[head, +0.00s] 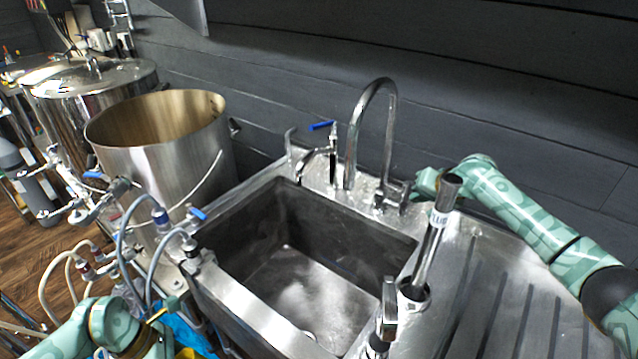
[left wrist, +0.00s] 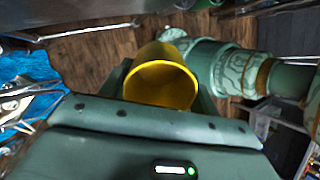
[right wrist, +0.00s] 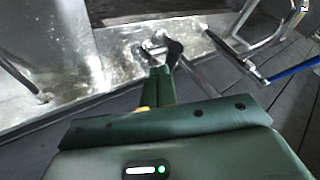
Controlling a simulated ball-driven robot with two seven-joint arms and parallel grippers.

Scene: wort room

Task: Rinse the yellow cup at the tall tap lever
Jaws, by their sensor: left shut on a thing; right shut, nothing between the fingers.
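The yellow cup (left wrist: 160,84) sits between the fingers of my left gripper (left wrist: 163,78), which is shut on it, with its open mouth facing the camera. In the head view only a sliver of the cup (head: 190,353) shows at the bottom edge. The tall gooseneck tap (head: 351,150) stands behind the sink (head: 300,265), with its lever (head: 404,196) at the right of its base. My right gripper (head: 420,186) is beside that lever. In the right wrist view its fingers (right wrist: 162,86) are shut and empty, close to the lever; contact cannot be told.
A smaller tap with a blue handle (head: 321,126) stands left of the tall tap. A steel pot (head: 165,160) and hoses (head: 125,245) are at the left. An upright metal tool (head: 430,245) stands at the sink's right edge, next to the ribbed drainboard (head: 500,310).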

